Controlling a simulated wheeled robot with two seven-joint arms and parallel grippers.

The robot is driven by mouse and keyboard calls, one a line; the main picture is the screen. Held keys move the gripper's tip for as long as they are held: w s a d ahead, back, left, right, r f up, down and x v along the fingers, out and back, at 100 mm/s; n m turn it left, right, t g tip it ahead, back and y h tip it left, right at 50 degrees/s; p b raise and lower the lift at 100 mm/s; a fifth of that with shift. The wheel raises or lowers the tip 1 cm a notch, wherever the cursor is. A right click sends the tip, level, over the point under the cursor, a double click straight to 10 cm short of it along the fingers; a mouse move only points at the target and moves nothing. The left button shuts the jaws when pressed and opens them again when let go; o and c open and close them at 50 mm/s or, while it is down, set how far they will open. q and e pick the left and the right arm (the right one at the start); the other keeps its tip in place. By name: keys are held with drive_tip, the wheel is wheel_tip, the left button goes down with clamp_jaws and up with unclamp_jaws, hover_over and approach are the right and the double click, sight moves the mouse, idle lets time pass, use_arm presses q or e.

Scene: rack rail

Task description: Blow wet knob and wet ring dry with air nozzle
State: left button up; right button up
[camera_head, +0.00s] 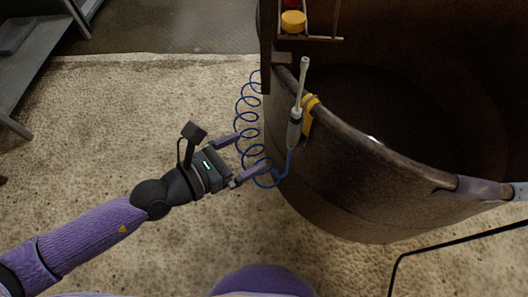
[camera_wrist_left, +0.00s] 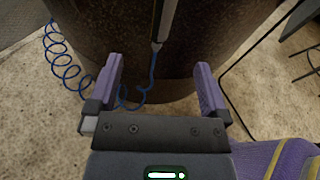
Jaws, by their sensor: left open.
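The air nozzle (camera_head: 294,128), a grey tool with a long pale metal tip, stands upright by a yellow holder (camera_head: 309,112) on the drum rim. Its lower body (camera_wrist_left: 167,18) shows in the left wrist view, with the blue coiled hose (camera_wrist_left: 66,62) below. My left gripper (camera_head: 253,150) is open and empty, below and left of the nozzle, its fingers near the hose. A yellow knob-like piece (camera_head: 293,21) and a red piece (camera_head: 291,3) sit in the rack at the top; I cannot tell which is wet.
The large brown drum (camera_head: 350,185) fills the right side, its curved rim between my left gripper and the drum's inside. A thin black bent bar (camera_head: 440,246) runs at lower right. Grey shelving (camera_head: 35,60) stands at upper left. The speckled floor (camera_head: 120,110) between is clear.

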sight(288, 133)
use_arm(q)
drive_tip(key=b+x, duration=0.1)
drive_tip(key=x, duration=1)
drive_tip(key=shift+d+f+b, duration=0.15)
drive_tip(key=shift+d+b, duration=0.2)
drive_tip(key=shift+w+d, duration=0.4)
use_arm(e)
drive_tip(key=shift+x, duration=0.95)
drive_tip(key=shift+s+d, duration=0.1)
use_arm(q)
drive_tip(key=c, duration=1)
drive_tip(key=shift+c, duration=0.8)
use_arm(e)
drive_tip(key=shift+s+a, duration=0.1)
drive_tip(key=shift+a, duration=0.3)
